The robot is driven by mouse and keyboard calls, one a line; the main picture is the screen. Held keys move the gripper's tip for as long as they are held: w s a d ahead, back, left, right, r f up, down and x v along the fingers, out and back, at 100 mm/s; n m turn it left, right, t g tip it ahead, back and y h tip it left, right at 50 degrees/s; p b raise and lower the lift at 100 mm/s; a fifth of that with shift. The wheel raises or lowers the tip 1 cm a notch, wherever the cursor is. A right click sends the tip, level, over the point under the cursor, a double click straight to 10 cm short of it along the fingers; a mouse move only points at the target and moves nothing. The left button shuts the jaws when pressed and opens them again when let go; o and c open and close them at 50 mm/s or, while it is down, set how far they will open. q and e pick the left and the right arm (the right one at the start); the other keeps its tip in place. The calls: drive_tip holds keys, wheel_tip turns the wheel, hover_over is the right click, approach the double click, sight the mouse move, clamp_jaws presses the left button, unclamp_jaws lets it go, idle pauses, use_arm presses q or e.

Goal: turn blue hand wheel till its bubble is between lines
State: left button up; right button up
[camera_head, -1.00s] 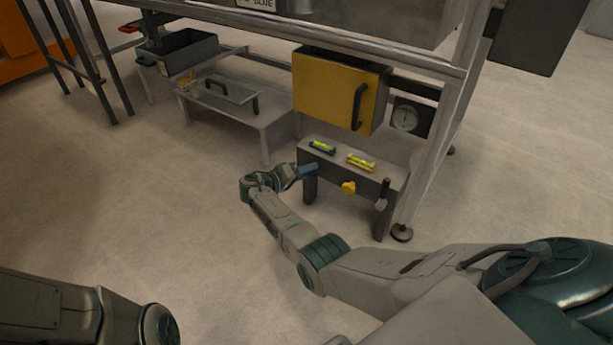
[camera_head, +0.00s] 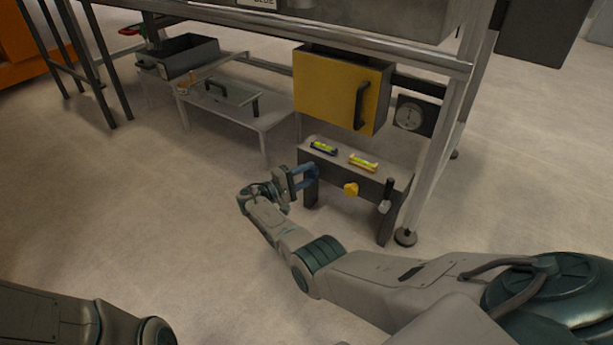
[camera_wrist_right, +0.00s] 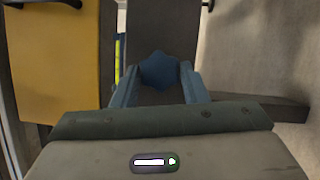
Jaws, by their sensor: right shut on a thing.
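The blue hand wheel (camera_wrist_right: 160,70) shows in the right wrist view, between the two blue fingers of my right gripper (camera_wrist_right: 160,88), which is shut on it. In the head view my right gripper (camera_head: 304,178) is at the left end of the grey bench front, and its fingers hide the wheel there. The blue-framed level (camera_head: 323,147) with a yellow-green vial lies on the bench top (camera_head: 342,157). Its bubble is too small to place against the lines. My left gripper is out of view.
A yellow-framed level (camera_head: 363,162) lies right of the blue one, above a yellow hand wheel (camera_head: 350,189). A dark-handled lever (camera_head: 387,194) is at the right end. A yellow cabinet (camera_head: 338,90) hangs above, with a gauge (camera_head: 409,116) beside it. Floor in front is clear.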

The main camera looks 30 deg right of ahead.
idle(0.4)
drive_tip(key=o, duration=0.9)
drive_tip(key=shift+o, duration=0.2)
drive_tip(key=shift+a, duration=0.15)
drive_tip(key=a, duration=1)
drive_tip(key=shift+a+f, duration=0.3)
drive_tip(key=shift+f, duration=0.1)
